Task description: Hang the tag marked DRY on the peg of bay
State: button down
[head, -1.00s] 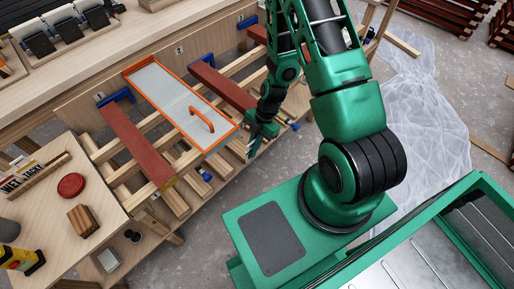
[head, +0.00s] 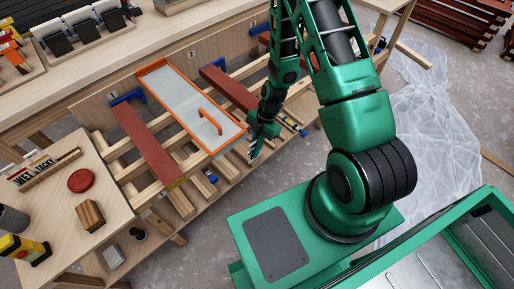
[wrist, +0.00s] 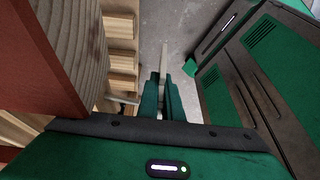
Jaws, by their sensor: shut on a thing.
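My gripper (head: 256,148) hangs low beside the near end of the rack of battens, just right of the orange-rimmed tray's corner. In the wrist view my gripper (wrist: 163,92) is shut on a thin pale piece (wrist: 164,60), seen nearly edge-on. It looks like a tag, but no lettering shows on it. Tags lettered WET (head: 22,178) and TACKY (head: 42,165) stand in a wooden holder on the left table. No tag reading DRY can be read. A thin grey rod (wrist: 122,100) lies left of the fingers; I cannot tell whether it is a peg.
Red battens (head: 147,142) lie across the wooden rack. An orange-rimmed tray (head: 160,88) with a handle covers part of it. A red disc (head: 81,181) and wooden block (head: 90,214) sit on the left table. In the wrist view a large batten end (wrist: 75,45) is close on the left.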

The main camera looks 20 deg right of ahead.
jog(key=w+a, duration=0.2)
jog(key=w, duration=0.4)
jog(key=shift+a+f, duration=0.15)
jog(key=shift+f, duration=0.25)
jog(key=shift+s+t, duration=0.1)
jog(key=shift+t, duration=0.2)
jog(key=c, duration=1.9)
grip_release()
jog(key=shift+c, duration=0.2)
jog(key=shift+r, duration=0.1)
jog(key=shift+o, duration=0.5)
jog(key=d+v, duration=0.1)
jog(key=v, duration=0.9)
jog(key=shift+s+d+r, duration=0.1)
jog(key=shift+s+r, duration=0.05)
